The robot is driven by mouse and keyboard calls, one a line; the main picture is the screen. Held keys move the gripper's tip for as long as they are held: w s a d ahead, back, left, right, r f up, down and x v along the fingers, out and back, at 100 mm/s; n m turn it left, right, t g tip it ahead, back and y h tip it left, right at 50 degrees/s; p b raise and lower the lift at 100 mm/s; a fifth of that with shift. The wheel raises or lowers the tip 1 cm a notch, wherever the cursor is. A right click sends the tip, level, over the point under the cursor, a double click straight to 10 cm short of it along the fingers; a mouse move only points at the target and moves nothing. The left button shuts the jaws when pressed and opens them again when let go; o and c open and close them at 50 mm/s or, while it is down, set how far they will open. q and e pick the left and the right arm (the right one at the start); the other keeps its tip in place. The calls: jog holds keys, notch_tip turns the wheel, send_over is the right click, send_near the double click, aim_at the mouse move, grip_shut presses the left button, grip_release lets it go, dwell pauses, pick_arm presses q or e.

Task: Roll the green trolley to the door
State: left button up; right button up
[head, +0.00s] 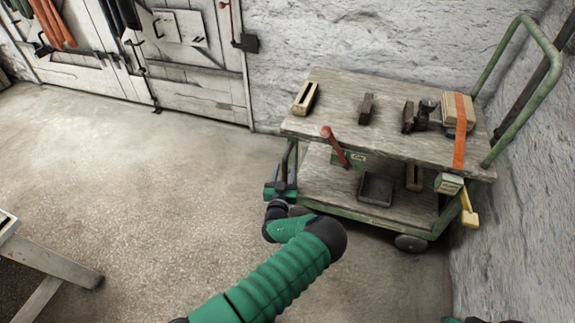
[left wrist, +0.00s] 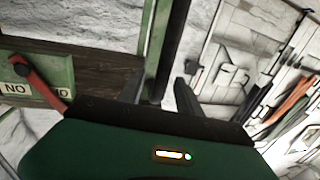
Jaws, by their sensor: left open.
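The green trolley (head: 345,85) stands against the back wall at the right, with two wooden decks and a green tubular handle (head: 545,45) at its right end. My left gripper (head: 281,186) is at the trolley's left end, low by the corner post. In the left wrist view its open fingers (left wrist: 158,92) point at the green post (left wrist: 158,45), which shows between them; I cannot tell whether they touch it. A red lever (head: 336,146) sits on the trolley's front left, also in the left wrist view (left wrist: 40,82). The white door (head: 200,60) is at the back left. My right gripper is out of view.
Blocks, a clamp-like tool and a box under an orange strap (head: 460,130) lie on the top deck; a dark tray (head: 376,189) is below. A yellow-handled thing (head: 468,210) hangs at the right. A table (head: 50,260) stands at left. The floor (head: 130,150) between is clear.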

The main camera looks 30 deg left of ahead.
pick_arm(q)
jog(key=x, duration=0.2)
jog(key=b+x, duration=0.1)
jog(key=x, duration=0.2)
jog(key=shift+s+a+f, duration=0.1)
jog(key=shift+f, duration=0.1)
jog(key=shift+w+a+r, duration=0.1)
jog(key=shift+w+a, duration=0.05)
jog(key=shift+w, duration=0.15)
grip_shut()
dwell(0.9)
